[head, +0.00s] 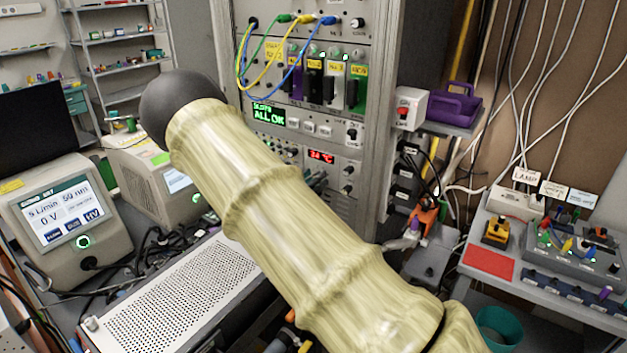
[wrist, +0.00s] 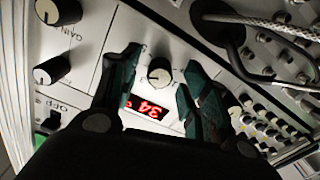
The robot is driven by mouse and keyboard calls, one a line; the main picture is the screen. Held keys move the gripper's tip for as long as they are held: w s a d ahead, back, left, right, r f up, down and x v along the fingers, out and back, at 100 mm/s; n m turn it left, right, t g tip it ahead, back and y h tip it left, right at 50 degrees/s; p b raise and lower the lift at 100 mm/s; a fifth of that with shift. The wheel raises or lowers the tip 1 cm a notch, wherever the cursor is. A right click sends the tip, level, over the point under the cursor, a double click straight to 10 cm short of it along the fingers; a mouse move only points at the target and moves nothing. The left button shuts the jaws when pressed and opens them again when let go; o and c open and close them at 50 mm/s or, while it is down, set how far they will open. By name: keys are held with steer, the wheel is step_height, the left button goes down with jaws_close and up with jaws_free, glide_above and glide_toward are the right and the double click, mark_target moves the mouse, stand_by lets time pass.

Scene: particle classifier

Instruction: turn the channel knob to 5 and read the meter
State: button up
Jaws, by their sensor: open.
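My arm hides much of the panel there, and no channel number is readable.
Two larger knobs (wrist: 52,70) and a switch (wrist: 48,122) are left of my gripper. A braided cable (wrist: 262,24) and several small connectors (wrist: 262,125) lie to the right. A perforated metal box (head: 185,295) stands below my arm.

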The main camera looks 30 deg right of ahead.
jaws_close()
steer(key=shift+f+b, duration=0.1)
steer(key=shift+b, duration=0.3)
steer(key=m+b, duration=0.9)
steer(key=b, duration=0.2)
steer(key=shift+b, duration=0.35)
